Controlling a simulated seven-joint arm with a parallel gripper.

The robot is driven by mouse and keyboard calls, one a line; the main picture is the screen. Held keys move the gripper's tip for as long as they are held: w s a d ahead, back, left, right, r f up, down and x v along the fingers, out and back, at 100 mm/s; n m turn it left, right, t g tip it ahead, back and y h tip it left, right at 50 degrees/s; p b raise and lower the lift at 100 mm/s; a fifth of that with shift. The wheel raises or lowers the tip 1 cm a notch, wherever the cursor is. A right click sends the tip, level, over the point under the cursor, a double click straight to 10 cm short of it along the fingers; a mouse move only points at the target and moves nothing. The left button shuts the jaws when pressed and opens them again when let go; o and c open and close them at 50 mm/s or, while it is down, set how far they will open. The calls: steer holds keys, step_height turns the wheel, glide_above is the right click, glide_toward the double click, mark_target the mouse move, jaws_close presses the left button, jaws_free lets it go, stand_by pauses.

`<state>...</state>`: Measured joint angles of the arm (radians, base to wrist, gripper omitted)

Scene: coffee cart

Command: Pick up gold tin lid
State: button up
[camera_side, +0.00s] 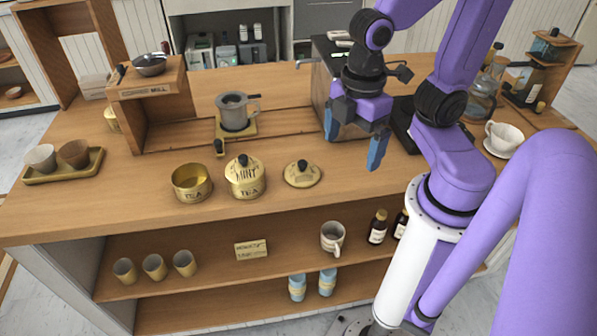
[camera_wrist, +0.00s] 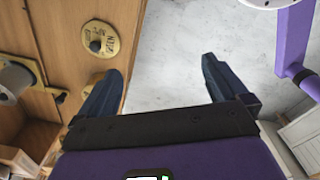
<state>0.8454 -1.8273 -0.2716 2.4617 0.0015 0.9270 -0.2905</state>
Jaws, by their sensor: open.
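The gold tin lid (camera_side: 303,174) lies flat on the wooden counter, black knob up, right of the lidded tin. In the wrist view a round gold lid with a black knob and lettering (camera_wrist: 101,40) lies beyond the left finger and appears to be this lid. A gold tin (camera_side: 246,185) wears its own lid marked MINT. An open gold tin (camera_side: 192,188) stands to its left. My gripper (camera_side: 357,138) is open and empty, fingers pointing down, above the counter, behind and right of the loose lid. It also shows in the wrist view (camera_wrist: 165,82).
A metal dripper cup (camera_side: 235,112) stands on a small stand behind the tins. A wooden mill shelf (camera_side: 150,90) is at the back left, a tray (camera_side: 63,173) with cups at far left. A white cup (camera_side: 503,138) stands right. The counter's front edge is clear.

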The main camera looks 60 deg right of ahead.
mark_target(302, 162)
steer(key=w+d+r+n, duration=0.1)
steer(key=w+d+n, duration=0.2)
steer(key=w+n, duration=0.8)
steer(key=shift+m, duration=0.8)
steer(key=f, duration=0.4)
steer(key=w+f, duration=0.1)
steer(key=f, duration=0.6)
steer(key=shift+w+d+f, duration=0.2)
steer(key=shift+w+f, duration=0.2)
steer(key=shift+w+d+f, duration=0.15)
steer(key=shift+d+f, duration=0.05)
steer(key=shift+f, duration=1.15)
steer(key=shift+w+d+f, duration=0.15)
steer(key=shift+f, duration=1.15)
steer(key=c, duration=0.7)
